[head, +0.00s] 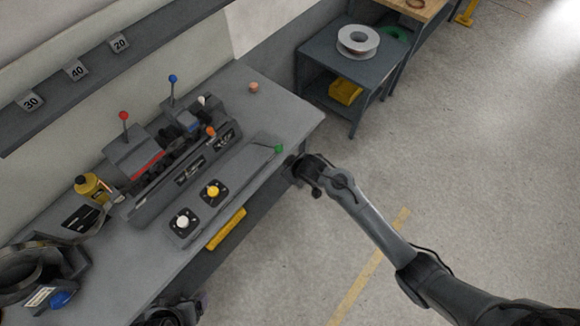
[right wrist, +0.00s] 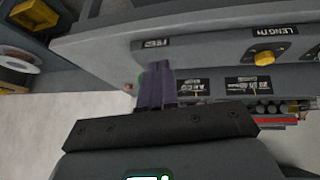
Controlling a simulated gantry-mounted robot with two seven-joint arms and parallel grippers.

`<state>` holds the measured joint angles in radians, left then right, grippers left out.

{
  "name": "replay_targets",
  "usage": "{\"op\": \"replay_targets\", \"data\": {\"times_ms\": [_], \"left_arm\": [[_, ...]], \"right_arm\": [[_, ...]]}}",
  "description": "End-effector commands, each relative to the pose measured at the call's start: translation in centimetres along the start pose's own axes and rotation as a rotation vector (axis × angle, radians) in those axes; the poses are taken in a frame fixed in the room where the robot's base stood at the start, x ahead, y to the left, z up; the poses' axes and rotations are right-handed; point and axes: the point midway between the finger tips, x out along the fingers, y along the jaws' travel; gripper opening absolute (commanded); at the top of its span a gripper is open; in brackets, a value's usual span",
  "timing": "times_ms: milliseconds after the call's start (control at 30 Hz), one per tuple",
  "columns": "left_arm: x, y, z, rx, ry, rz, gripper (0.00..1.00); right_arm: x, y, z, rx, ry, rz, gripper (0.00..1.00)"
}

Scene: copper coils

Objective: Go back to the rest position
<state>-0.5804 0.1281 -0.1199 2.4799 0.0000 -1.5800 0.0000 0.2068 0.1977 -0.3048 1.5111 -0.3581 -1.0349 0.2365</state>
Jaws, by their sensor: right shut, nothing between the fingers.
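My right arm reaches in from the lower right of the head view. Its dark gripper (head: 291,166) is at the bench's right front edge, close to the green-knobbed lever (head: 278,148). In the right wrist view its purple fingers (right wrist: 157,84) are together with nothing between them. They are in front of the machine's labelled panel (right wrist: 200,86); whether they touch it I cannot tell. A dark shape with a purple tint at the bottom edge of the head view appears to be my left gripper (head: 190,309). It is mostly cut off, and its jaws cannot be made out.
The bench (head: 262,98) carries a machine with red (head: 124,115) and blue (head: 173,78) knobbed levers. A yellow knob (head: 213,191) and a white knob (head: 182,221) sit on its front. A spool (head: 358,40) rests on a cart behind. Open floor lies right.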

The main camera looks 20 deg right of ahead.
Motion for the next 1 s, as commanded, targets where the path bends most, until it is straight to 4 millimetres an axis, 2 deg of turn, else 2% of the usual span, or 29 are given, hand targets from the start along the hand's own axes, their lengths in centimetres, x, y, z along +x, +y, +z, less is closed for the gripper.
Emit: {"op": "replay_targets", "data": {"times_ms": [267,367,467,567,600,667,767,800,867,900,1000], "left_arm": [[0.0,0.1,-0.1,-0.004,0.001,0.003,0.84],[-0.2,0.2,-0.1,-0.008,0.002,0.006,0.84],[-0.6,0.2,-0.3,-0.012,0.003,0.009,0.84],[-1.4,0.3,-0.6,-0.013,0.003,0.010,0.84],[-1.9,0.2,-0.7,-0.013,0.003,0.010,0.84],[-2.7,0.2,-1.0,-0.013,0.003,0.010,0.84],[-4.1,0.1,-1.5,-0.012,0.004,0.010,0.84],[-4.6,0.1,-1.6,-0.012,0.003,0.009,0.84],[-5.4,0.0,-1.8,-0.010,0.003,0.008,0.84],[-5.9,0.0,-2.0,-0.009,0.003,0.007,0.84],[-6.6,-0.1,-2.2,-0.006,0.003,0.004,0.84]], "right_arm": [[0.0,0.0,0.0,0.000,0.000,0.000,0.00],[0.1,-0.3,0.7,0.001,-0.011,-0.005,0.00],[0.3,-1.4,2.8,0.006,-0.043,-0.022,0.00],[0.5,-3.2,6.7,0.020,-0.101,-0.052,0.00],[0.1,-4.4,8.6,0.030,-0.124,-0.069,0.00],[-1.3,-6.2,11.0,0.054,-0.144,-0.092,0.00],[-5.2,-8.3,14.1,0.113,-0.170,-0.106,0.00],[-7.2,-8.8,15.1,0.136,-0.182,-0.104,0.00],[-10.5,-9.1,16.2,0.172,-0.200,-0.092,0.00],[-12.9,-9.1,16.7,0.195,-0.211,-0.081,0.00],[-18.4,-8.3,17.2,0.245,-0.234,-0.048,0.00]]}}
